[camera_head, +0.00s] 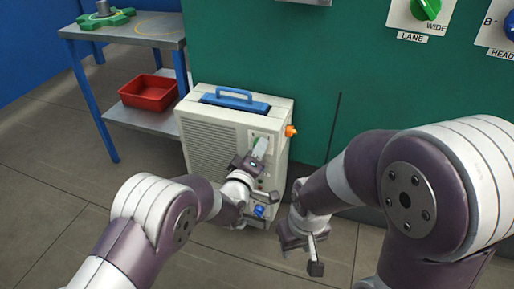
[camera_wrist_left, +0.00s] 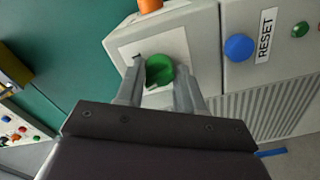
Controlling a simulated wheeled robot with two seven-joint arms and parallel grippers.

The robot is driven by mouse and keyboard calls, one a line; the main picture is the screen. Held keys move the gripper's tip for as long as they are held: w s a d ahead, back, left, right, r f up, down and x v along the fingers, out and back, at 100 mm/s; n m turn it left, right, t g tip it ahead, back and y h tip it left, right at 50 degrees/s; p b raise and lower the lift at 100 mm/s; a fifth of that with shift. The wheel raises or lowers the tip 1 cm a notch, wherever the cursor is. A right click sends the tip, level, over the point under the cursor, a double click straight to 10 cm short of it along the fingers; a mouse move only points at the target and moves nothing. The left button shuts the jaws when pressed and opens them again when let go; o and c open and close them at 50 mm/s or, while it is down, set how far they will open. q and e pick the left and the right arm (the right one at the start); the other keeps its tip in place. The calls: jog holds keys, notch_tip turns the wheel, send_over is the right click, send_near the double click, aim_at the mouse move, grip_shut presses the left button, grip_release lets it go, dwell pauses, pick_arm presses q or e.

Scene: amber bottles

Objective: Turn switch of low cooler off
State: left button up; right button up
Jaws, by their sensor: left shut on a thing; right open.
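The low cooler (camera_head: 215,140) is a beige box with a grille on the floor against the green wall. Its switch, a round green knob (camera_wrist_left: 160,68) on a pale plate, shows in the left wrist view. My left gripper (camera_head: 259,150) is at the upper right of the cooler's front, its two fingers on either side of the knob and shut on it. The gripper's body hides part of the front in the head view. The knob's exact turn is hard to read. My right gripper (camera_head: 305,246) is open and empty, to the right of the cooler, above the floor.
An orange part (camera_head: 291,131) sticks out of the cooler's right side. A blue button (camera_wrist_left: 238,47) marked RESET is near the switch. A blue handle (camera_head: 235,99) is on top. A table (camera_head: 90,32) with a red bin (camera_head: 148,93) on its shelf stands left.

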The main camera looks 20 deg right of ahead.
pick_arm(q)
jog(key=n+p, duration=0.1)
jog(key=n, duration=0.4)
jog(key=shift+f+n, duration=0.1)
jog(key=shift+n, duration=0.3)
dwell(0.4)
jog(key=o, duration=1)
jog(key=p+v, duration=0.6)
jog(key=v, duration=0.6)
jog(key=shift+s+a, duration=0.2)
jog(key=shift+s, duration=0.15)
